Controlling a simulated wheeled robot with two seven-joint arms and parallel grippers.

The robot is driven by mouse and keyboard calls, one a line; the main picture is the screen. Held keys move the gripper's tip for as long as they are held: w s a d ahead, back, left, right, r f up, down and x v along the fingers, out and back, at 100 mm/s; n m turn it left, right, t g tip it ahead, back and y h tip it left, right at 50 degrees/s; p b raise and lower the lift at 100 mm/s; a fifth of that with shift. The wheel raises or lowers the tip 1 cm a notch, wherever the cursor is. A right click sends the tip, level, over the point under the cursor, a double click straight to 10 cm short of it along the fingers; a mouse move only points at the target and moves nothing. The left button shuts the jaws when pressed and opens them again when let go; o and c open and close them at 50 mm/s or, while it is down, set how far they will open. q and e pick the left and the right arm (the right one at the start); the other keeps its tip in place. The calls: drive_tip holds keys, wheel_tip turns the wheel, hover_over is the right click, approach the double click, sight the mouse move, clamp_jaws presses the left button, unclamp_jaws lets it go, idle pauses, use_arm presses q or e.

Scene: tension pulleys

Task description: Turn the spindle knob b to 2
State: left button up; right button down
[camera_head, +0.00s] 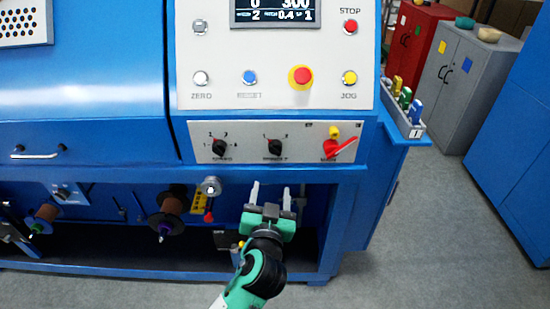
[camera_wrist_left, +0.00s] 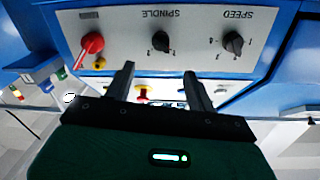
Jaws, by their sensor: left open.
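The spindle knob (camera_head: 275,147) is a small black knob in the middle of the grey lower panel (camera_head: 306,129). Its pointer setting is too small to read surely. In the left wrist view the spindle knob (camera_wrist_left: 160,41) shows upside down under the SPINDLE label, just beyond my fingertips. My left gripper (camera_head: 271,191) is open and empty. It is below the panel in the head view, its two fingers pointing up toward the spindle knob, apart from it. The left wrist view shows the spread fingers (camera_wrist_left: 158,72) too. My right gripper is not in view.
The black speed knob (camera_head: 219,147) is left of the spindle knob, and a red switch handle (camera_head: 340,148) is to its right. Above are several push buttons, a red stop button (camera_head: 302,76) and a display (camera_head: 275,12). An open bay with spools (camera_head: 168,222) lies below.

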sight(275, 153)
use_arm(q)
drive_tip(key=w, duration=0.4)
drive_tip(key=w+p, duration=0.1)
drive_tip(key=w, duration=0.3)
drive_tip(key=w+p, duration=0.1)
drive_tip(key=w, duration=0.3)
drive_tip(key=shift+w+d+r, duration=0.15)
drive_tip(key=shift+d+r, duration=0.15)
drive_tip(key=shift+d, duration=0.05)
drive_tip(key=shift+w, duration=0.7)
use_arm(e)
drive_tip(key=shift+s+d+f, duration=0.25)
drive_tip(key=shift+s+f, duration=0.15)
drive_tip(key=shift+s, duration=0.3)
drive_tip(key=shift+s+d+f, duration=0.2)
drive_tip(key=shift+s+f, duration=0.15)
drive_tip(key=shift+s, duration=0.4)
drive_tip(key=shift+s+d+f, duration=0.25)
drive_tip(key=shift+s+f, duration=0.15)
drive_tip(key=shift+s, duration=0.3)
